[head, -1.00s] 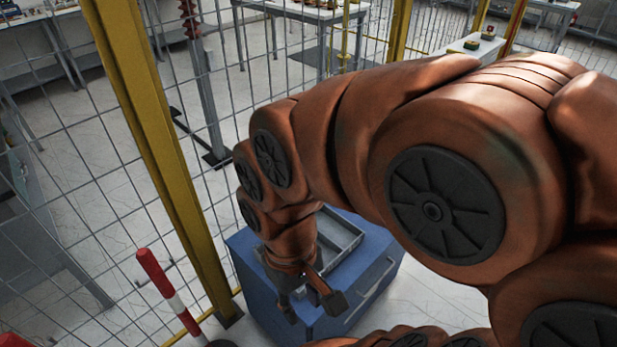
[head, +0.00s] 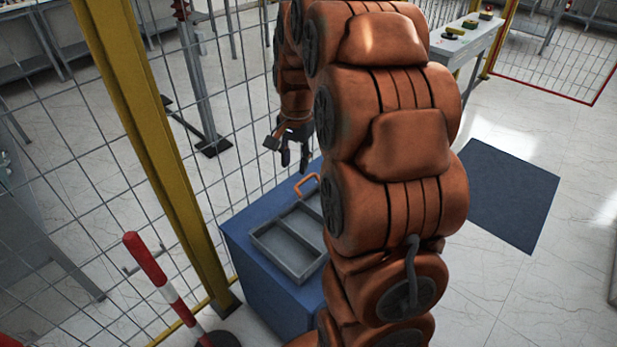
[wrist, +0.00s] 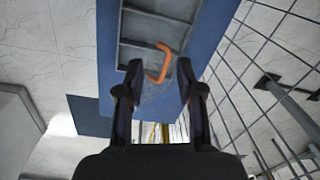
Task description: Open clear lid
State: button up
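A grey compartmented tray (head: 270,262) sits in the top of a blue cabinet (head: 245,240), partly hidden by my arm. An orange handle (head: 307,184) stands at the tray's far end; it also shows in the wrist view (wrist: 163,62). A faint see-through patch (wrist: 158,98) by the handle may be the clear lid; its outline is unclear. My gripper (head: 294,158) is open, pointing down, near the handle at the cabinet's far end. In the wrist view the handle appears between the spread fingers (wrist: 158,72), with no visible contact.
A wire-mesh fence (head: 235,130) with a yellow post (head: 150,150) runs close along the cabinet's left and far side. A red-and-white post (head: 155,270) stands front left. A dark blue mat (head: 505,195) lies on open floor to the right.

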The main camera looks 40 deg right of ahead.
aim_at(309, 176)
jog(key=w+d+f+m+b, duration=0.1)
jog(key=w+d+f+m, duration=0.25)
jog(key=d, duration=0.45)
jog(key=shift+t, duration=0.3)
jog(key=shift+w+a+f+p, duration=0.15)
jog(key=shift+f+p, duration=0.35)
jog(key=shift+f, duration=1.45)
jog(key=shift+w+f+p, duration=0.2)
jog(key=shift+f+p, duration=0.25)
jog(key=shift+f, duration=1.5)
grip_shut()
